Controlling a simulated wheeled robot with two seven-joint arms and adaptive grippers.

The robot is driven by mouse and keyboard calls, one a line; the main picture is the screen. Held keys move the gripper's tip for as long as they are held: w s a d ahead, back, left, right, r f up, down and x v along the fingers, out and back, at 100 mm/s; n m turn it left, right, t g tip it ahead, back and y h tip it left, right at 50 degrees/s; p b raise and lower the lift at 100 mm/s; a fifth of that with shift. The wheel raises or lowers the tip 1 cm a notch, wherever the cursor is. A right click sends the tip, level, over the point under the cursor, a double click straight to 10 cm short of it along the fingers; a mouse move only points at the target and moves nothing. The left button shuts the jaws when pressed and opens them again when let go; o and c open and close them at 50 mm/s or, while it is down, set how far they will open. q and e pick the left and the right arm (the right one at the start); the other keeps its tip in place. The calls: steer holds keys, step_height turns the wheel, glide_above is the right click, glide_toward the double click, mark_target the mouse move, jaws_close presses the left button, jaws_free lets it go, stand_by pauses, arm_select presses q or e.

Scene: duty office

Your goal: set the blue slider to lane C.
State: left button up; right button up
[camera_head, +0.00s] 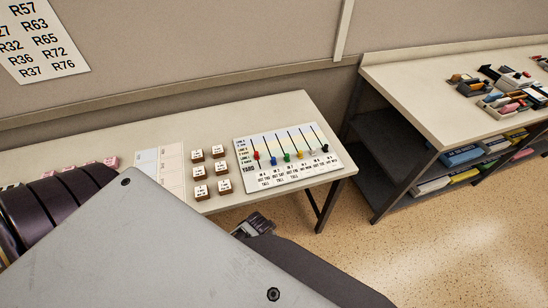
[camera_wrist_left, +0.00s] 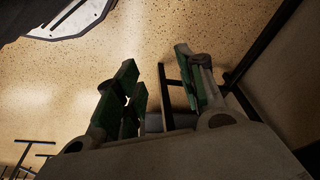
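The slider board (camera_head: 245,153) lies on the near table, white with several upright slots and coloured knobs. The blue slider (camera_head: 274,160) is second from the left, at the lower end of its slot. Lane labels are along the board's left edge, too small to read surely. My left gripper (camera_wrist_left: 155,60) is open and empty in the left wrist view, with floor beyond its green-padded fingers. A dark gripper part (camera_head: 256,224) shows below the table's front edge; I cannot tell which arm it belongs to.
Several keycap-like blocks (camera_head: 198,172) stand left of the board on the table (camera_head: 232,113). A second table (camera_head: 410,80) at the right holds trays of small items, with shelves below. A sheet of codes (camera_head: 40,40) hangs on the wall. My grey arm link covers the lower left.

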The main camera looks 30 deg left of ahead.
arm_select(q)
steer(key=w+d+r+m, duration=0.1)
steer(key=w+r, duration=0.1)
steer(key=r, duration=0.6)
steer(key=w+r+m, duration=0.1)
steer(key=w+r, duration=0.2)
steer(key=r, duration=0.5)
step_height(320, 180, up, 19)
steer(key=m+g, duration=0.3)
steer(key=m, duration=1.7)
glide_above(273, 158)
steer(key=shift+d+f+b, duration=0.1)
steer(key=shift+f+b, duration=0.05)
steer(key=shift+b, duration=0.15)
steer(key=shift+f, duration=0.2)
steer(key=shift+f+p, duration=0.45)
steer(key=shift+f, duration=6.3)
